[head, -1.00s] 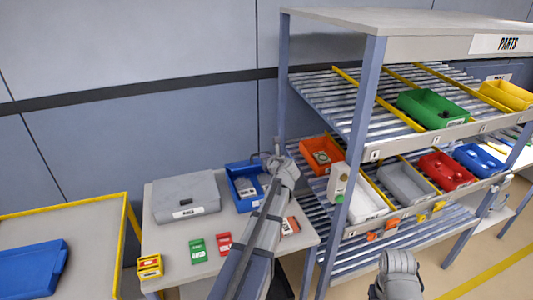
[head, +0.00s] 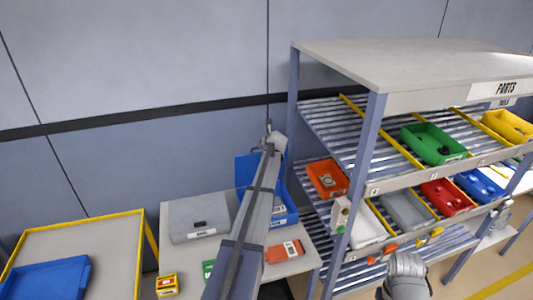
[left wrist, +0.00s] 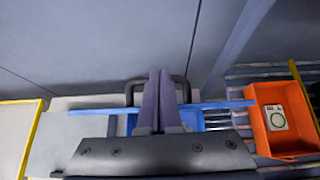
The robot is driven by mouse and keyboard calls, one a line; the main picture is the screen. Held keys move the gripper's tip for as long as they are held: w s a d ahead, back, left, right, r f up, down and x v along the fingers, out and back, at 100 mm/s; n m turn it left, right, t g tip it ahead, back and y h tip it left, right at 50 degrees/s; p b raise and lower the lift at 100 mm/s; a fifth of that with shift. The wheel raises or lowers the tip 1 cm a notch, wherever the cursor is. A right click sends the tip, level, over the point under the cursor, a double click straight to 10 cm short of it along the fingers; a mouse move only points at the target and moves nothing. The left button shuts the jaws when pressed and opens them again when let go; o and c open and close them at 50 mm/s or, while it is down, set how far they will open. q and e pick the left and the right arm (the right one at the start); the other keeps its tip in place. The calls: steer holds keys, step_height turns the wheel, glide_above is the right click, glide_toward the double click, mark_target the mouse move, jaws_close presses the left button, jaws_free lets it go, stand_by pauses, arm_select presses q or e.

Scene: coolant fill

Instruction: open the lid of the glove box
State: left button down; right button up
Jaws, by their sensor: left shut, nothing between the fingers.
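The blue box (head: 285,215), which I take for the glove box, stands on the grey table, partly hidden by my left arm. Its blue lid (head: 244,167) stands raised at the back left. In the left wrist view the lid's edge (left wrist: 95,111) shows as a thin blue bar across the picture, with part of the box below it. My left gripper (head: 270,127) is above the box, near the lid's top. Its fingers (left wrist: 160,75) are together and empty; I cannot tell if they touch the lid. The end of my right arm (head: 405,272) shows at the bottom; its fingers are hidden.
A grey case (head: 198,217) lies left of the box. Yellow (head: 167,286) and orange-red (head: 284,251) packs lie in front on the table. A parts rack (head: 368,140) with coloured bins stands close on the right. A blue tray (head: 45,280) is at lower left.

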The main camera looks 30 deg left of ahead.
arm_select(q)
steer(key=w+a, duration=0.3)
steer(key=shift+a+r, duration=0.2)
steer(key=shift+a, duration=0.1)
arm_select(e)
steer(key=shift+r, duration=0.25)
stand_by(0.7)
arm_select(q)
steer(key=s+d+f+b, duration=0.1)
steer(key=s+d+f, duration=0.1)
steer(key=s+d, duration=0.4)
steer(key=shift+s+d+b, duration=0.15)
steer(key=shift+d+b, duration=0.25)
steer(key=shift+d, duration=0.4)
arm_select(e)
steer(key=shift+s+a+f, duration=0.7)
steer(key=shift+a+f, duration=0.2)
steer(key=shift+f, duration=0.1)
